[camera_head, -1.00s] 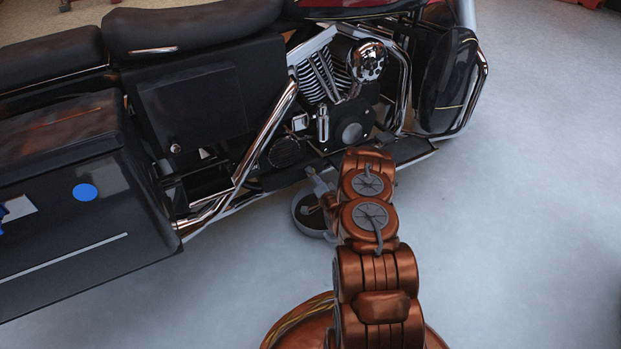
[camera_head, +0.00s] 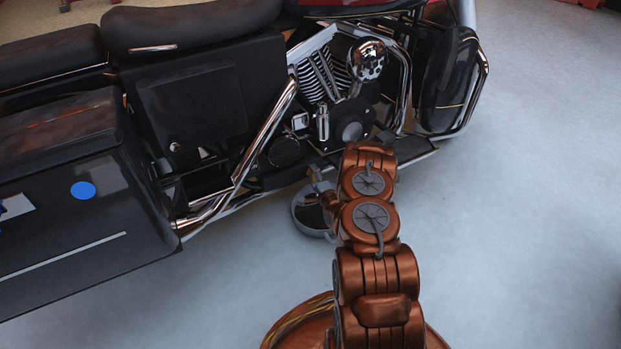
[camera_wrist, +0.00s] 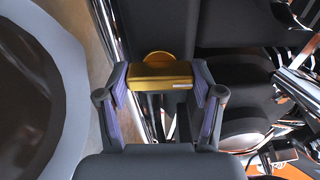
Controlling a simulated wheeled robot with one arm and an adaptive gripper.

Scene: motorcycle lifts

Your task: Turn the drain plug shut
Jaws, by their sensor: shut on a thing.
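The drain plug (camera_wrist: 162,76) is a gold-coloured block with a rounded part behind it, in the upper middle of the wrist view. My gripper (camera_wrist: 160,84) has a purple-padded finger on each side of the block and is shut on it.
A round grey pan (camera_head: 301,226) with a dark inside stands on the floor under the bike; its rim (camera_wrist: 83,110) fills the left of the wrist view. A chrome exhaust pipe (camera_head: 262,137) runs nearby. The floor at right is clear.

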